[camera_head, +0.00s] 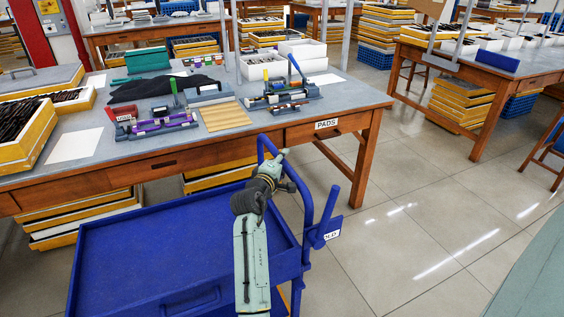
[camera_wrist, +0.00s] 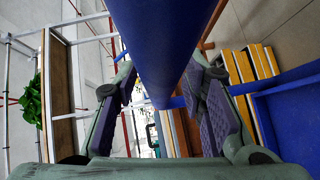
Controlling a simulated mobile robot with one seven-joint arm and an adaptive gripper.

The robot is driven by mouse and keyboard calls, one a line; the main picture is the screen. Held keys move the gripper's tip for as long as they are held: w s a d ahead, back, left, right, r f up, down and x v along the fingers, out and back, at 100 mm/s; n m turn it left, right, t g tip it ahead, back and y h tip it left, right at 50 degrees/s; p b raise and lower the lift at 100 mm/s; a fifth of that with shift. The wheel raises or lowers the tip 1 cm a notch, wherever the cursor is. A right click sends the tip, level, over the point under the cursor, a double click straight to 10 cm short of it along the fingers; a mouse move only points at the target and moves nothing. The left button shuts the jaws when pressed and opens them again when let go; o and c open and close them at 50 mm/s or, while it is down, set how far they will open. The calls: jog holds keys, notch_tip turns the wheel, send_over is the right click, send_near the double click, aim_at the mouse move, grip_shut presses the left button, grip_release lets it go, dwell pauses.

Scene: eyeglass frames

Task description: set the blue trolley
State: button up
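The blue trolley (camera_head: 130,245) stands in front of the workbench, its wide flat tray empty. Its blue tubular handle (camera_head: 308,206) rises at the tray's right end, with a blue lever and a small white label beside it. My gripper (camera_head: 283,169) is at the upper part of this handle. In the wrist view the thick blue handle bar (camera_wrist: 160,40) runs between the two spread fingers of my gripper (camera_wrist: 164,76). Their purple pads stand on either side of it; whether either pad touches it I cannot tell. Part of the trolley tray (camera_wrist: 295,112) shows at the right there.
The workbench (camera_head: 215,142) stands close behind the trolley, carrying eyeglass tools, white boxes and yellow trays. Yellow trays (camera_head: 75,222) are stacked beneath it. Another bench (camera_head: 490,75) stands at the right. The tiled floor (camera_head: 400,225) right of the trolley is open.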

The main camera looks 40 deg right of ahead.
grip_shut()
dwell(0.6)
